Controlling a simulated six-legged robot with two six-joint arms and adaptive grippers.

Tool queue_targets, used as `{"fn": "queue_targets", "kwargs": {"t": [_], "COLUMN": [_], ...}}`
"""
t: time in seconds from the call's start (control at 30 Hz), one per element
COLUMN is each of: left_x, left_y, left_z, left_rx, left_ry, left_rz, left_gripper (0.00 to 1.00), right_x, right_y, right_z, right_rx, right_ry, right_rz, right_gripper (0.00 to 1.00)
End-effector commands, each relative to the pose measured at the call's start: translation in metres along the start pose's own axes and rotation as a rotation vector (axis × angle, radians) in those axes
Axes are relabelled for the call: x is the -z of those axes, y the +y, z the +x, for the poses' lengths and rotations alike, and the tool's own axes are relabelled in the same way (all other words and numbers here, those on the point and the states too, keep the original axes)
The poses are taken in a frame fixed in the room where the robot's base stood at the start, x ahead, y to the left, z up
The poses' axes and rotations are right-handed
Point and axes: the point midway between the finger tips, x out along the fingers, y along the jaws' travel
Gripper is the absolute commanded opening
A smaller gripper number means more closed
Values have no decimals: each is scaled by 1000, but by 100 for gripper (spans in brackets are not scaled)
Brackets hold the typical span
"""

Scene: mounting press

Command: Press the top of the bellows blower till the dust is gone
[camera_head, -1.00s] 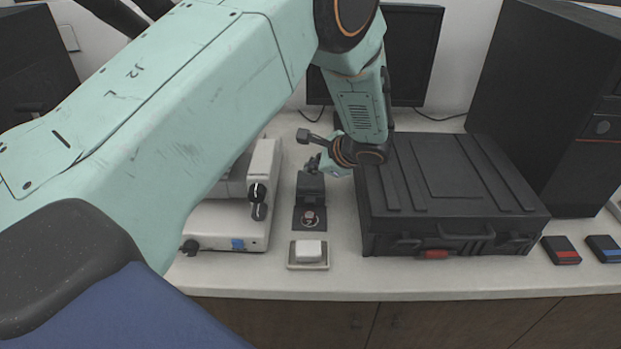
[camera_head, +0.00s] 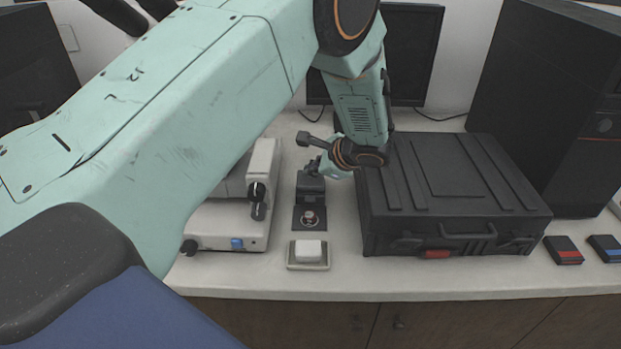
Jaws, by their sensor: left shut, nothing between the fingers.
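The bellows blower appears to be the small black block (camera_head: 310,189) at the back of a dark base plate (camera_head: 299,224), in the middle of the bench. A small round piece (camera_head: 309,218) with red and pale parts sits on the plate in front of it. I cannot make out dust on it at this size. My left gripper (camera_head: 312,168) is shut and empty, with its dark fingertips at the top of the block. I cannot tell whether they touch it. The gripper hides part of the block's back. My right gripper is not in view.
A large black case (camera_head: 452,200) stands close on the right. A white device (camera_head: 232,225) with black knobs stands on the left. A white block on a small tray (camera_head: 291,266) lies in front. Two small black boxes (camera_head: 562,251) (camera_head: 604,249) lie far right.

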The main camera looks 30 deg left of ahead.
Motion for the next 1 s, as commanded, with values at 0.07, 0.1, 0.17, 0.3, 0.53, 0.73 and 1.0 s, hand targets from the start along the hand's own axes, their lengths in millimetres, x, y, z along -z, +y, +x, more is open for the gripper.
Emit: {"fn": "queue_targets", "kwargs": {"t": [0.07,0.1,0.17,0.3,0.53,0.73,1.0], "left_x": [0,1,1,2,3,4,6], "left_y": [0,1,1,2,3,4,6], "left_z": [0,1,1,2,4,6,8], "left_rx": [0,0,0,0,0,0,-1], "left_ry": [0,0,0,0,0,0,0], "left_rz": [0,0,0,0,0,0,0], "left_gripper": [0,0,0,0,0,0,0], "right_x": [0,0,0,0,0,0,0], "right_y": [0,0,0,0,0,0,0], "right_z": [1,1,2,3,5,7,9], "right_rx": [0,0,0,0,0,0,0], "right_ry": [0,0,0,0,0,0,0], "right_rz": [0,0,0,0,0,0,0], "right_gripper": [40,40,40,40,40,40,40]}}
